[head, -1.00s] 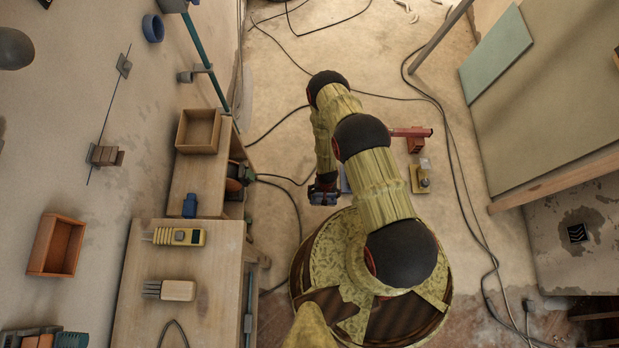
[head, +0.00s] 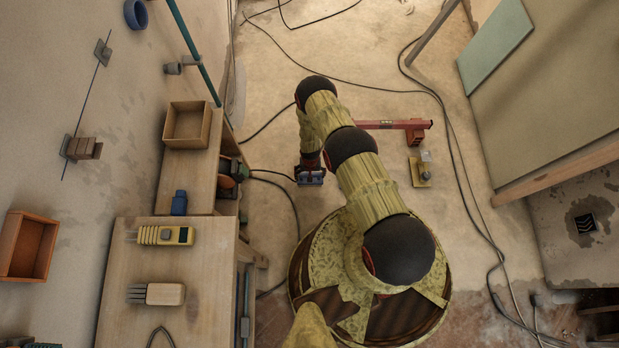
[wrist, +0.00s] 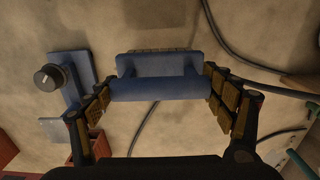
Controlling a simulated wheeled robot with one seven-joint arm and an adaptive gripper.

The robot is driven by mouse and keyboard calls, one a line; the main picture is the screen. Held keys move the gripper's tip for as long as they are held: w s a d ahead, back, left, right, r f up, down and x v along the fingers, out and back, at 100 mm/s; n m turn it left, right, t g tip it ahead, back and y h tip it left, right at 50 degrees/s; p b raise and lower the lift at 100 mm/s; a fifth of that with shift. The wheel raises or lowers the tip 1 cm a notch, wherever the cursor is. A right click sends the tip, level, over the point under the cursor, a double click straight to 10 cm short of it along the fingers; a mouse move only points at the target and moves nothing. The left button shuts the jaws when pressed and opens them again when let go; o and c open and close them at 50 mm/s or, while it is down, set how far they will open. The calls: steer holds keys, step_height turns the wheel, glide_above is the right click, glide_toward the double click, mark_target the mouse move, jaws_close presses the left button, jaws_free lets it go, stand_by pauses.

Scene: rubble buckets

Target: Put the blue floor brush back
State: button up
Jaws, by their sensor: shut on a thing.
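The blue floor brush (wrist: 157,88) is in my gripper (wrist: 160,84) in the wrist view. The fingers press on the two ends of its blue body, and a strip of pale bristles shows along its far edge. In the head view the brush (head: 311,178) is a small blue shape at the lower end of my gripper (head: 310,166), left of my arm and above my round base. The floor lies below it. Its underside is hidden.
A wooden bench (head: 118,262) with a yellow tool (head: 163,235) and a wooden-handled brush (head: 156,293) stands at left. An open wooden box (head: 187,125) and a blue item (head: 179,203) sit beyond. A red tool (head: 398,125) and cables lie on the floor.

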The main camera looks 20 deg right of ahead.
steer(key=shift+w+f, duration=0.25)
steer(key=shift+w, duration=0.05)
steer(key=f+b, duration=0.2)
steer(key=f, duration=0.1)
steer(key=shift+w+f, duration=0.2)
steer(key=shift+f, duration=0.1)
steer(key=shift+r, duration=0.1)
steer(key=o, duration=1.5)
steer(key=shift+o, duration=0.2)
